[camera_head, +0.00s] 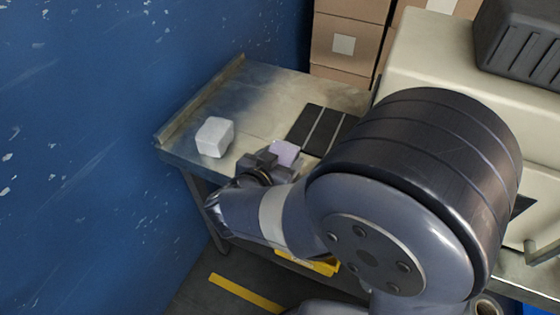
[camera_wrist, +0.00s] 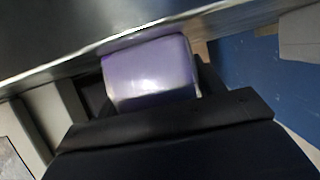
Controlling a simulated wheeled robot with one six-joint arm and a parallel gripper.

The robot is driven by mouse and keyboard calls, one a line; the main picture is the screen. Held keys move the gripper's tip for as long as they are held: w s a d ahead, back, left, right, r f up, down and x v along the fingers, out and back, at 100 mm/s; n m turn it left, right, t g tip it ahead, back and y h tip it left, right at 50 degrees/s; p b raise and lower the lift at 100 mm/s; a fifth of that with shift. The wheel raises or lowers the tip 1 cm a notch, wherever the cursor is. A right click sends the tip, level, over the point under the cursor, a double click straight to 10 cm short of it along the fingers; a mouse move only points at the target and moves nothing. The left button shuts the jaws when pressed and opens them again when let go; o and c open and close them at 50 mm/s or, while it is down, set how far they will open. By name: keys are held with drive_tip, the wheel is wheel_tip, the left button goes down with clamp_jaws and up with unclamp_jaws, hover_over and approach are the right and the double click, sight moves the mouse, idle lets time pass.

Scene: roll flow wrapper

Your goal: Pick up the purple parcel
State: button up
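The purple parcel (camera_head: 285,152) is a small pale-purple block at the near part of the metal table, left of my arm. In the wrist view the parcel (camera_wrist: 150,75) fills the middle, between the two dark fingers of my gripper (camera_wrist: 152,88). The fingers sit against its two sides with no clear gap, and my gripper looks shut on it. In the head view my gripper (camera_head: 272,163) is at the parcel's near side and hides part of it. The parcel is at or very close to the table surface; its contact with the table is not clear.
A white block (camera_head: 214,137) stands on the metal table (camera_head: 262,98) to the left. A dark slatted strip (camera_head: 320,130) lies behind the parcel. A cream machine (camera_head: 430,65) is at the right, cardboard boxes (camera_head: 345,40) behind, a blue wall (camera_head: 120,120) at the left.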

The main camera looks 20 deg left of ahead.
drive_tip(key=c, duration=0.8)
drive_tip(key=shift+r, duration=0.1)
